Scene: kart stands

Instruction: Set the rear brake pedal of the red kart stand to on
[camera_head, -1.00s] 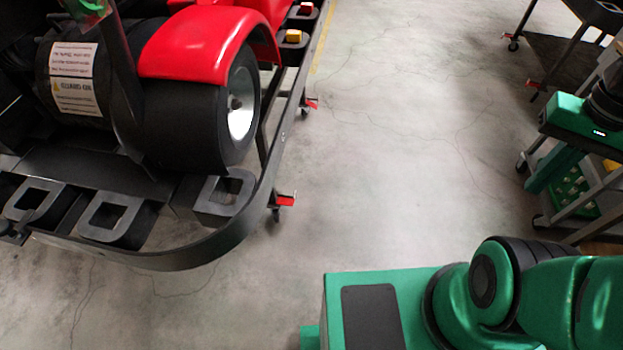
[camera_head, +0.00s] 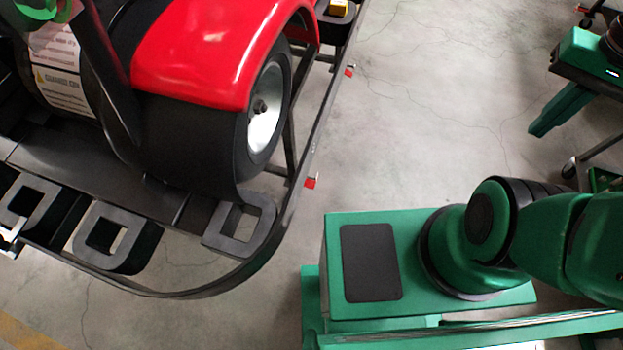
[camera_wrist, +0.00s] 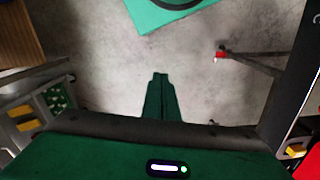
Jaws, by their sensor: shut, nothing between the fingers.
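The red kart (camera_head: 215,55) sits on a dark stand (camera_head: 180,293) at the left of the head view. A small red brake pedal (camera_head: 310,183) shows at the caster by the curved near end. A second red pedal (camera_head: 348,72) is farther along the same side. One red pedal also shows in the wrist view (camera_wrist: 220,56), right of and beyond my fingertips. I cannot tell either pedal's setting. My gripper (camera_head: 537,130) is shut and empty, well right of the stand in the head view. Its fingers show pressed together in the wrist view (camera_wrist: 160,75).
A grey cart with a green crate (camera_head: 605,180) stands at the right edge; it also shows at the left of the wrist view. My green base fills the lower right. Bare concrete floor (camera_head: 420,110) lies between stand and cart.

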